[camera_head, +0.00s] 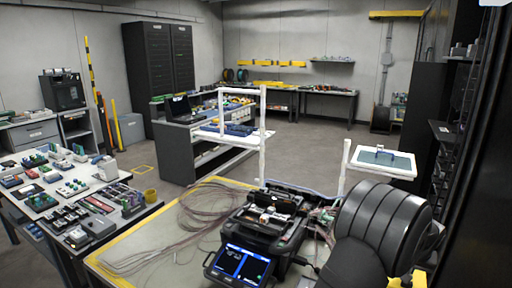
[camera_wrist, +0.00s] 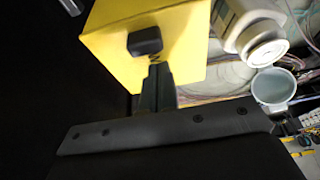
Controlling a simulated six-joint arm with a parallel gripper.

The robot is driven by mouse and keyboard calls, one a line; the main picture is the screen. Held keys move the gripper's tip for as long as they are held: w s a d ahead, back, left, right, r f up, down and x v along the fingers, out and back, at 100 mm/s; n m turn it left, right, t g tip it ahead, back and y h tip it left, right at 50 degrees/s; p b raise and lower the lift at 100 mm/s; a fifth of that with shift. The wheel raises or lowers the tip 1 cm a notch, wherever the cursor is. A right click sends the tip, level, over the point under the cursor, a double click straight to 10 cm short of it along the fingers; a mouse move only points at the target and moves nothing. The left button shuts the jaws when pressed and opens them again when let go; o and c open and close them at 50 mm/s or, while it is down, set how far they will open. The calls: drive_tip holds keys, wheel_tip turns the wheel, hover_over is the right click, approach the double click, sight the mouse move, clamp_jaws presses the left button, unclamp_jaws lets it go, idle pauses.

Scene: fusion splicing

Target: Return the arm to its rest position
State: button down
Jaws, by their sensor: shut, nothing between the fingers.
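My gripper (camera_wrist: 157,84) shows in the wrist view as a dark bar with screws and dark fingers closed together, with nothing held. A yellow block (camera_wrist: 195,45) fills the view just behind the fingers. I cannot tell if they touch it. In the head view my dark, ribbed arm bulks at the lower right, right of the fusion splicer (camera_head: 262,222); the gripper itself is hidden there. The splicer stands on the workbench with its blue screen (camera_head: 240,264) lit.
In the wrist view a white cylindrical part (camera_wrist: 255,28) and a pale cup (camera_wrist: 273,87) lie right of the yellow block. Loose fibre cables (camera_head: 165,232) spread over the bench left of the splicer. A parts table (camera_head: 30,207) stands left; open floor lies beyond.

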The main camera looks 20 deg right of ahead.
drive_tip(key=shift+s+a, duration=0.75)
drive_tip(key=shift+a, duration=0.05)
drive_tip(key=c, duration=2.1)
unclamp_jaws()
